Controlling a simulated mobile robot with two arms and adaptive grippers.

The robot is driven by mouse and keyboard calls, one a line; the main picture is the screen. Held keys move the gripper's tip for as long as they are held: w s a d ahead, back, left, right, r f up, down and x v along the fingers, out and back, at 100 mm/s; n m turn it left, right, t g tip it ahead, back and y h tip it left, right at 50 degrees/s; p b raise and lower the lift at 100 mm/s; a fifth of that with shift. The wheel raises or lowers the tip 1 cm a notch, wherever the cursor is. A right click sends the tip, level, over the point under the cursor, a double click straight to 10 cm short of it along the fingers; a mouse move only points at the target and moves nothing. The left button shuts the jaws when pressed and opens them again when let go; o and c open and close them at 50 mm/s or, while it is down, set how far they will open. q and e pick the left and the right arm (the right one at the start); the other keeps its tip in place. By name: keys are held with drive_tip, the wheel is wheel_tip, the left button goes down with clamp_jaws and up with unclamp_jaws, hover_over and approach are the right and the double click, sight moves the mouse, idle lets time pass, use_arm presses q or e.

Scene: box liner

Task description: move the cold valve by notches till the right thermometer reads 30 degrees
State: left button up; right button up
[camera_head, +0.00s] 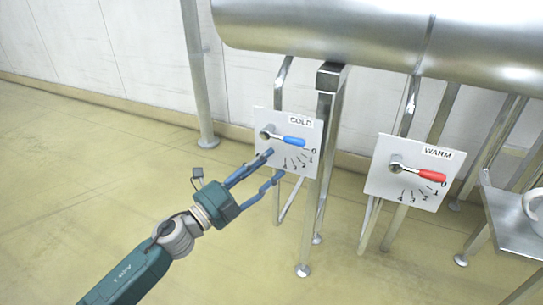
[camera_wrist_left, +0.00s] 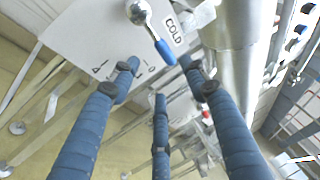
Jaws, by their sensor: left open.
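The cold valve (camera_head: 294,141) is a lever with a blue grip on a white plate marked COLD (camera_head: 264,122). Its grip points right, at the 0 mark. In the left wrist view the blue lever (camera_wrist_left: 165,50) shows just beyond my fingertips. My left gripper (camera_head: 272,165) is open and empty, its fingers in front of the plate, below and left of the blue grip. In the wrist view its fingers (camera_wrist_left: 160,76) are spread, with the lever's end near the gap; I cannot tell if they touch it. No thermometer shows. My right gripper is not in view.
A warm valve (camera_head: 430,175) with a red grip sits on a second plate to the right, pointing at 0. A metal leg (camera_head: 322,140) stands between the plates. A large steel tank (camera_head: 350,35) hangs above. A metal shelf (camera_head: 505,222) is at right. Floor at left is clear.

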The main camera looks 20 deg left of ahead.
sight(296, 143)
use_arm(q)
drive_tip(key=x, duration=0.7)
drive_tip(key=p+x, duration=0.1)
drive_tip(key=x, duration=0.2)
drive_tip(key=shift+w+d+r, duration=0.25)
drive_tip(key=shift+d+r, duration=0.1)
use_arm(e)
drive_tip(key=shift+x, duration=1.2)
use_arm(q)
clamp_jaws()
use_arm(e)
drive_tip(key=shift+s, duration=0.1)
